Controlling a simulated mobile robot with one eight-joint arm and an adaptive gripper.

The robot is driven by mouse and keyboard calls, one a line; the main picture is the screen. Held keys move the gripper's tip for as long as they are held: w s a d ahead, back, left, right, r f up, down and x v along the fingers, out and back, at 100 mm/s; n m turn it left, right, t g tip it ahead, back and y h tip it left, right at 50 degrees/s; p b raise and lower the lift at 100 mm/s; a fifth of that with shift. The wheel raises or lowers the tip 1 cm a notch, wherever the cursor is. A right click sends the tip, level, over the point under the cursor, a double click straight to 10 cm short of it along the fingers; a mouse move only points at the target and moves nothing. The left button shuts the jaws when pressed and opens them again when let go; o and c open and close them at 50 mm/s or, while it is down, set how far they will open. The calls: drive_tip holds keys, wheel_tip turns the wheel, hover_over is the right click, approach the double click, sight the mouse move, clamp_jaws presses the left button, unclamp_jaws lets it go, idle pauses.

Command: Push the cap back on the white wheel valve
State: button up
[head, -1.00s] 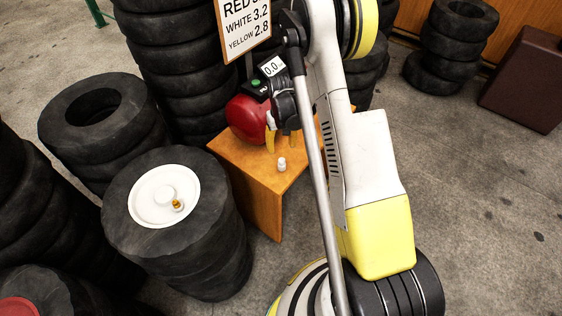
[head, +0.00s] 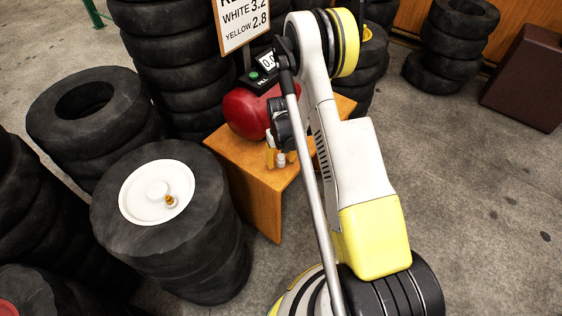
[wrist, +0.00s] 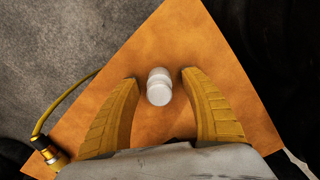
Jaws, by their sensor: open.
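The small white cap (head: 281,159) stands on the orange wooden table. In the wrist view the white cap (wrist: 158,87) sits between my two yellow fingers, with a gap on each side. My gripper (wrist: 157,80) is open and points down over the table; in the head view my gripper (head: 279,160) is partly hidden by its own body. The white wheel (head: 145,205) lies flat in the top tyre of a stack, left of the table. Its brass-coloured valve (head: 171,202) stands up from the wheel with no white cap visible on it.
A red tank (head: 246,112) with a display and green button stands on the table (head: 240,165). A sign (head: 242,25) hangs above it. Tyre stacks (head: 85,110) crowd the left and back. In the wrist view a yellow hose with a brass fitting (wrist: 48,150) shows at left.

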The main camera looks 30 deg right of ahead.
sight(283, 156)
drive_tip(key=c, duration=0.9)
drive_tip(key=shift+c, duration=0.2)
drive_tip(key=shift+r, duration=0.1)
drive_tip(key=shift+r+p, duration=0.35)
drive_tip(key=shift+r, duration=0.15)
drive_tip(key=r, duration=0.1)
drive_tip(key=r+p, duration=0.2)
drive_tip(key=r, duration=0.1)
drive_tip(key=shift+s+d, duration=0.3)
drive_tip(key=s+d+r+p, duration=0.1)
drive_tip(key=s+d+r, duration=0.1)
drive_tip(key=s+d+r+p, duration=0.1)
drive_tip(key=s+d+r, duration=0.1)
drive_tip(key=s+d, duration=0.1)
drive_tip(key=s+d+r+p, duration=0.2)
drive_tip(key=shift+s+d, duration=0.3)
drive_tip(key=shift+s, duration=0.1)
